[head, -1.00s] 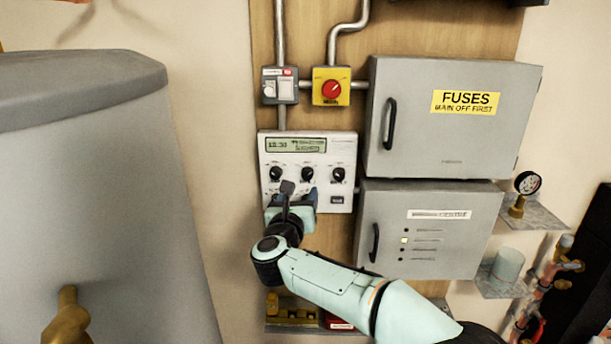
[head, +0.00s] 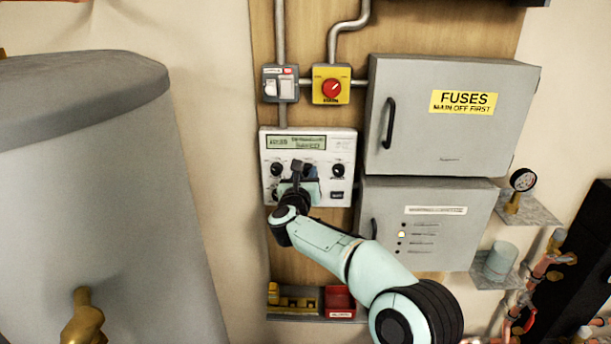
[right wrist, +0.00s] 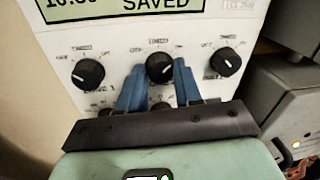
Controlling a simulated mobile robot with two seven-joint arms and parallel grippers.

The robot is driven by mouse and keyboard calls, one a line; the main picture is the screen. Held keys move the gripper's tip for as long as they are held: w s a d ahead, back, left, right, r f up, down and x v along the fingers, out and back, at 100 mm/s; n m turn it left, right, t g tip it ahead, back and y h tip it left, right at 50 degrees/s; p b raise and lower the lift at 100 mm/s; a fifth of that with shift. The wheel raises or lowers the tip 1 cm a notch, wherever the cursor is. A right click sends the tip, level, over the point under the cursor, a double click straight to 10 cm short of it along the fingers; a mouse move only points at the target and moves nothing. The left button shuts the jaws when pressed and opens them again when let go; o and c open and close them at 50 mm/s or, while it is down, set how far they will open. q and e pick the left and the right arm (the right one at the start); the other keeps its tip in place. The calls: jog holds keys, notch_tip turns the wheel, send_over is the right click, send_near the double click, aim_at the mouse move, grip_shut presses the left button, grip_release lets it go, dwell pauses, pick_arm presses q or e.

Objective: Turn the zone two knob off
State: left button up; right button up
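A white control panel (head: 349,145) with a display hangs on the wooden board, with three black knobs in a row. The middle knob (right wrist: 160,67) fits zone two by position, but the small labels are hard to read. Its pale pointer mark faces right in the right wrist view. My right gripper (right wrist: 159,68) has its two blue fingers on either side of this knob, parted; I cannot tell whether they touch it. In the head view my right gripper (head: 308,172) hides most of the middle knob. My left gripper is not in view.
The left knob (right wrist: 88,73) and right knob (right wrist: 226,62) sit close beside the fingers. A yellow box with a red rotary switch (head: 331,88) and a switch box (head: 280,86) are above. Grey fuse cabinet (head: 450,135) is at right; a large grey tank (head: 90,200) at left.

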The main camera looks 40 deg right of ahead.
jog(key=shift+c, duration=0.9)
jog(key=n+b, duration=0.1)
jog(key=n, duration=0.3)
jog(key=shift+f+t, duration=0.1)
jog(key=shift+t, duration=0.2)
jog(key=n+b, duration=0.1)
jog(key=n, duration=0.4)
jog(key=shift+s+t, duration=0.1)
jog(key=shift+t, duration=0.2)
jog(key=n+t+b, duration=0.1)
jog(key=n, duration=0.4)
jog(key=shift+d, duration=0.1)
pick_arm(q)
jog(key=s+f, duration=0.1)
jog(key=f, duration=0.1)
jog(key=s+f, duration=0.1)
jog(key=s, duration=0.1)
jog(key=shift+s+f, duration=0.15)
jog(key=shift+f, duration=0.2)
pick_arm(e)
jog(key=n, duration=0.5)
jog(key=shift+t+y, duration=0.4)
jog(key=shift+n, duration=0.4)
